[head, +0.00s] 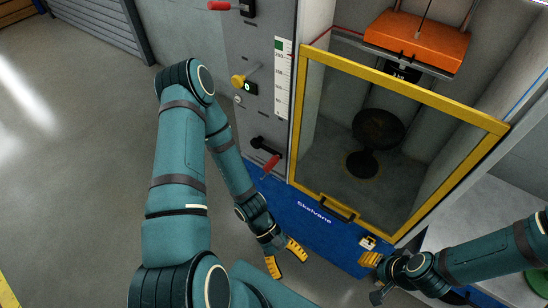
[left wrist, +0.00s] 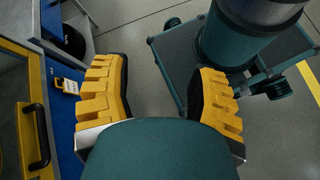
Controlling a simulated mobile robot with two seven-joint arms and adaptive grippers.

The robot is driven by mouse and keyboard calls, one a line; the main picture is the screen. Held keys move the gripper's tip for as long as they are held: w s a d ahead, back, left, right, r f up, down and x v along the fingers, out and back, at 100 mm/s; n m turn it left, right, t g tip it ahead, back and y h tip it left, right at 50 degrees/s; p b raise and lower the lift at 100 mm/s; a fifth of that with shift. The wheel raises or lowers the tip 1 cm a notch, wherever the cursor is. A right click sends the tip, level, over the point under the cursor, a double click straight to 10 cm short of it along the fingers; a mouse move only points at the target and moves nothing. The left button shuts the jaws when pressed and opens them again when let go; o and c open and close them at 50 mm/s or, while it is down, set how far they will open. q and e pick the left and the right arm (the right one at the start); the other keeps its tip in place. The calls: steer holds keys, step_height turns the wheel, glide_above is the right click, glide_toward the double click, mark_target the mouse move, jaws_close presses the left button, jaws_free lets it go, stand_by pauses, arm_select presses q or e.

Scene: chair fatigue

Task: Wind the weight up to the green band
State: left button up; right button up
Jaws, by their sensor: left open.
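The orange weight (head: 418,40) hangs at the top of the rig, above a dark round stool (head: 378,128). The green band (head: 280,45) is at the top of a white scale on the grey panel. A black crank with a red handle (head: 270,165) sits low on that panel. My left gripper (head: 283,259) is open and empty, below and right of the crank, in front of the blue base; its spread yellow fingers also show in the left wrist view (left wrist: 162,98). My right gripper (head: 372,268) is near the base's lower right; its fingers are mostly hidden.
A yellow-framed guard (head: 405,88) with a black handle (head: 338,209) covers the rig's front. A red-handled lever (head: 225,6) and a yellow knob (head: 238,80) are higher on the panel. A small yellow device (head: 368,243) is on the blue base. Floor at left is clear.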

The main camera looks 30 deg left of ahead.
arm_select(q)
steer(key=w+r+n+t+h, duration=0.2)
steer(key=w+n+t+h, duration=0.2)
steer(key=w+n+t, duration=0.15)
steer(key=n+t+y+p, duration=0.3)
steer(key=n+t+y, duration=1)
steer(key=n+t, duration=0.3)
glide_toward(273, 162)
steer(key=w, duration=0.7)
steer(key=w+f+b, duration=0.1)
steer(key=w, duration=0.2)
steer(key=shift+w+d, duration=0.15)
steer(key=shift+w, duration=0.15)
jaws_close()
